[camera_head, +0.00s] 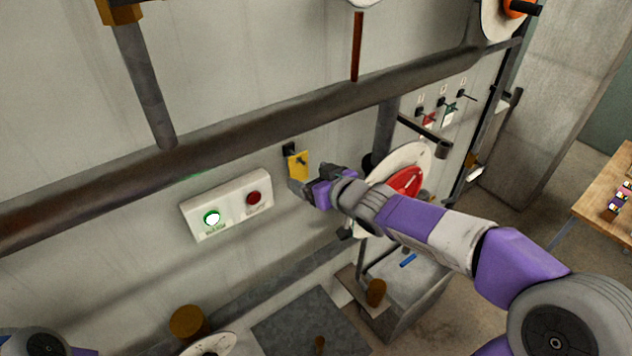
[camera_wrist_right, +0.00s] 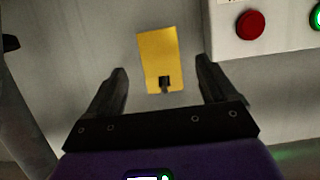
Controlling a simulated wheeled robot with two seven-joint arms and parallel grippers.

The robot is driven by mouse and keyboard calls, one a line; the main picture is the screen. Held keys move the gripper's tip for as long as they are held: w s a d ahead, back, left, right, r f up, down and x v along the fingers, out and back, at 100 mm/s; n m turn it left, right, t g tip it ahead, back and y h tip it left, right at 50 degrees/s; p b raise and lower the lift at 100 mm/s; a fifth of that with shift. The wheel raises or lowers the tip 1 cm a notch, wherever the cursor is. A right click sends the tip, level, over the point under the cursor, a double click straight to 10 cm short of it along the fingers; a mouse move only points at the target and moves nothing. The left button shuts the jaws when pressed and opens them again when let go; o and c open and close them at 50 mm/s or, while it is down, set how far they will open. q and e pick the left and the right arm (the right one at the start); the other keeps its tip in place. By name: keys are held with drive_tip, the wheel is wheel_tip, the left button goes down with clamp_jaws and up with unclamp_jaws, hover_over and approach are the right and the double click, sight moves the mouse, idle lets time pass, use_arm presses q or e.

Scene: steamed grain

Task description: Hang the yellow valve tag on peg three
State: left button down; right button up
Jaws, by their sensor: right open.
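In the right wrist view the yellow tag (camera_wrist_right: 158,55) lies between the spread fingers of my right gripper (camera_wrist_right: 161,70), with a gap on each side. A row of small wall pegs is at the upper right. Red (camera_head: 428,118) and green (camera_head: 450,107) items are at two of them. The rightmost peg (camera_head: 464,94) looks bare; the peg labels are too small to read. My left gripper is out of view.
A white button box (camera_head: 228,205) with a green and a red button is on the wall left of the tag. A thick pipe (camera_head: 240,125) runs above it. A red-centred wheel (camera_head: 405,183) and a short pipe stub (camera_head: 440,148) stand near my right arm.

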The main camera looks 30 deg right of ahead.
sight(300, 170)
drive_tip(key=b+x, duration=0.1)
drive_tip(key=x, duration=0.3)
drive_tip(key=shift+w+f, duration=0.15)
drive_tip(key=shift+f, duration=0.05)
drive_tip(key=shift+b+x, duration=0.4)
drive_tip(key=shift+x, duration=0.35)
drive_tip(key=shift+r, duration=0.1)
drive_tip(key=shift+c, duration=0.3)
drive_tip(key=c, duration=1)
drive_tip(key=o, duration=1.1)
drive_tip(key=c, duration=1.1)
drive_tip(key=shift+r+p, duration=0.2)
drive_tip(key=shift+p, duration=0.1)
